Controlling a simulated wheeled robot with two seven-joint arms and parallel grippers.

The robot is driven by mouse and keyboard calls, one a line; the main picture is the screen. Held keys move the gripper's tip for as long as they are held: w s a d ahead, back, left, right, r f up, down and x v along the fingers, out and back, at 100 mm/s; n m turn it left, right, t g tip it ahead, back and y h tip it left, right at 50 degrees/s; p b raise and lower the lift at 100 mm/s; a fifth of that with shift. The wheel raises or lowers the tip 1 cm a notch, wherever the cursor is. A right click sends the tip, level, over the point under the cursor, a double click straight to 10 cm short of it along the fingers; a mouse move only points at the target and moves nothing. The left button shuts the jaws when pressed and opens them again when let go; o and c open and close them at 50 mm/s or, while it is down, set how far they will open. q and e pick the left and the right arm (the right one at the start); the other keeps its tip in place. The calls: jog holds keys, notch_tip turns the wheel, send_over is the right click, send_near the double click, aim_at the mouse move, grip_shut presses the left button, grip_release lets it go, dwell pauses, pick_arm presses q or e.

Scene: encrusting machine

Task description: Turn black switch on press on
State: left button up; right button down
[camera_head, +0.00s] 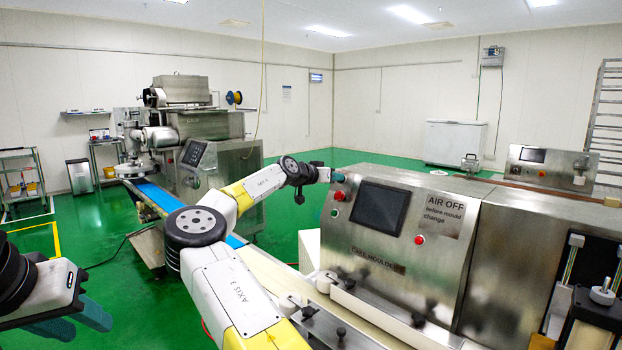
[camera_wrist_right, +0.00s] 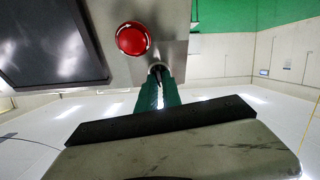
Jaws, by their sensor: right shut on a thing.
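The press (camera_head: 440,250) is a steel machine with a dark screen (camera_head: 379,207) on its sloped panel. My right gripper (camera_head: 338,177) is at the panel's upper left corner, above a red button (camera_head: 340,195). In the right wrist view, my right gripper's green fingers (camera_wrist_right: 158,84) are shut on the small black switch (camera_wrist_right: 157,71). The switch is mostly hidden between the fingertips, so its setting cannot be told. The red button (camera_wrist_right: 133,38) is close beside them. My left gripper (camera_head: 85,322) is open and empty at the lower left, away from the press.
A second red button (camera_head: 420,239) sits lower right of the screen, under an "AIR OFF" label (camera_head: 443,212). Another machine with a blue belt (camera_head: 160,197) stands at the back left. Green floor is free between the machines.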

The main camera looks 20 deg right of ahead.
jog(key=m+g, duration=0.1)
jog(key=m, duration=0.5)
jog(key=shift+w+f+g, duration=0.1)
jog(key=shift+g, duration=0.3)
jog(key=m+g, duration=0.1)
jog(key=m, duration=0.5)
jog(key=shift+a+m, duration=0.1)
jog(key=shift+m, duration=0.2)
jog(key=c, duration=1.5)
grip_release()
jog(key=v, duration=0.7)
jog(key=shift+a, duration=0.4)
